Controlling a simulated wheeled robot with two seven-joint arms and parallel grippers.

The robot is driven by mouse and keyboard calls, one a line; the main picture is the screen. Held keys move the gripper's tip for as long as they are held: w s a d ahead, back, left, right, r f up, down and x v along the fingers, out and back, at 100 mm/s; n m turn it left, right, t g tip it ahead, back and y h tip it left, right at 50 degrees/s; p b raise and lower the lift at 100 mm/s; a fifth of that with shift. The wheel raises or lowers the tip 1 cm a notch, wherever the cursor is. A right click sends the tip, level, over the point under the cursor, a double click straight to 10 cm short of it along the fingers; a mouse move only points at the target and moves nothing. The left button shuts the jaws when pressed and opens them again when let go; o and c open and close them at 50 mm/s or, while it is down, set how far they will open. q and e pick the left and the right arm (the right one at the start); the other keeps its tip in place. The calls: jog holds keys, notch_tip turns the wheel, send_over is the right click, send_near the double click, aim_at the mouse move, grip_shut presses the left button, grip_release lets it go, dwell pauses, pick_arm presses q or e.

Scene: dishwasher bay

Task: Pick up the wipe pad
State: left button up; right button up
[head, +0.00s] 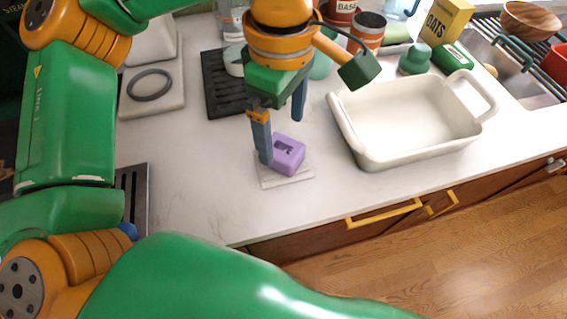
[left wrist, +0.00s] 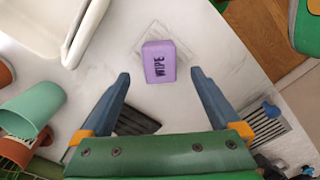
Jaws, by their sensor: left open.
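The wipe pad (head: 288,155) is a small purple block lying on a thin pale square plate (head: 291,182) on the counter. In the left wrist view the wipe pad (left wrist: 159,62) shows its top with the dark word WIPE, between and slightly beyond the fingertips. My left gripper (head: 282,141) is open above the pad, with blue-grey fingers pointing down. In the left wrist view the left gripper (left wrist: 161,73) has clear gaps on both sides of the pad and holds nothing. My right gripper does not show in either view.
A white baking dish (head: 400,115) stands right of the pad. A dark slatted rack (head: 226,85) lies behind on the left, beside a pale board with a grey ring (head: 150,85). Cups, an OATS box (head: 446,22) and a sink are farther back. Counter around the plate is clear.

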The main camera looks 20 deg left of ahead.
aim_at(283, 147)
pick_arm(q)
notch_tip(283, 147, down, 6)
jog(key=shift+r+p, duration=0.2)
jog(key=shift+p, duration=0.3)
jog(key=c, duration=1.4)
